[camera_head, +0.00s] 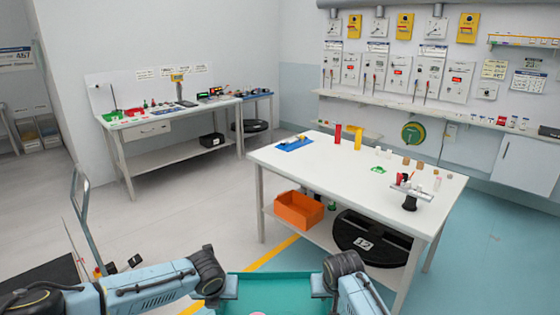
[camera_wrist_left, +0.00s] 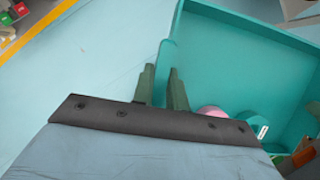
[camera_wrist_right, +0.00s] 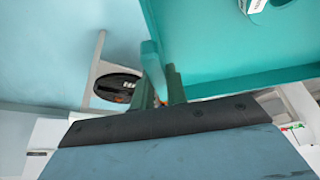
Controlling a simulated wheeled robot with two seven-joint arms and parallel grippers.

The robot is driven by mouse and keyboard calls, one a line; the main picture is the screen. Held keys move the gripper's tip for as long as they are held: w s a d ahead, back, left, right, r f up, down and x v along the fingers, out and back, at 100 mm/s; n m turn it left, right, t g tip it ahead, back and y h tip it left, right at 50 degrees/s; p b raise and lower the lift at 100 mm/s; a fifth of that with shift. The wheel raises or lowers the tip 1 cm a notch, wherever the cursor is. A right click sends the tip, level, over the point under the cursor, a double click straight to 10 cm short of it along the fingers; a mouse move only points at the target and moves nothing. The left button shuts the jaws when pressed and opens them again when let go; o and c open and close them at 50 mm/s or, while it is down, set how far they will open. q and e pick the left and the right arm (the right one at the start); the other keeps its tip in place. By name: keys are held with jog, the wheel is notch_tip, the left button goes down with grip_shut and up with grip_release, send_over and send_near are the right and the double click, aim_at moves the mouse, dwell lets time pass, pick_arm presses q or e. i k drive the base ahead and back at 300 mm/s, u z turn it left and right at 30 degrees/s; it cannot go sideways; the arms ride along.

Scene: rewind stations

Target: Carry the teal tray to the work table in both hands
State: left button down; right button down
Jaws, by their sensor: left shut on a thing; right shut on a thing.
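The teal tray (camera_head: 275,288) is at the bottom middle of the head view, held between my two arms and cut off by the frame's edge. My left gripper (camera_wrist_left: 163,85) is shut on one side of the tray (camera_wrist_left: 235,60). My right gripper (camera_wrist_right: 160,85) is shut on the opposite side of the tray (camera_wrist_right: 230,50). A pink round thing (camera_wrist_left: 212,111) and a teal round thing (camera_wrist_left: 244,123) lie in the tray. A white work table (camera_head: 330,175) stands ahead and to the right, apart from the tray.
On the white table are a blue tray (camera_head: 295,143), a red cylinder (camera_head: 338,134), a yellow block (camera_head: 358,138) and small parts. Its lower shelf holds an orange bin (camera_head: 299,209) and a black reel (camera_head: 370,240). Another bench (camera_head: 150,122) stands back left. Open floor (camera_head: 190,210) lies between.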

aim_at(358, 174)
jog(key=u, duration=0.25)
jog(key=i, duration=1.4)
jog(key=z, duration=0.25)
jog(key=i, duration=1.45)
jog(key=z, duration=1.05)
jog(key=i, duration=0.8)
jog(key=z, duration=0.45)
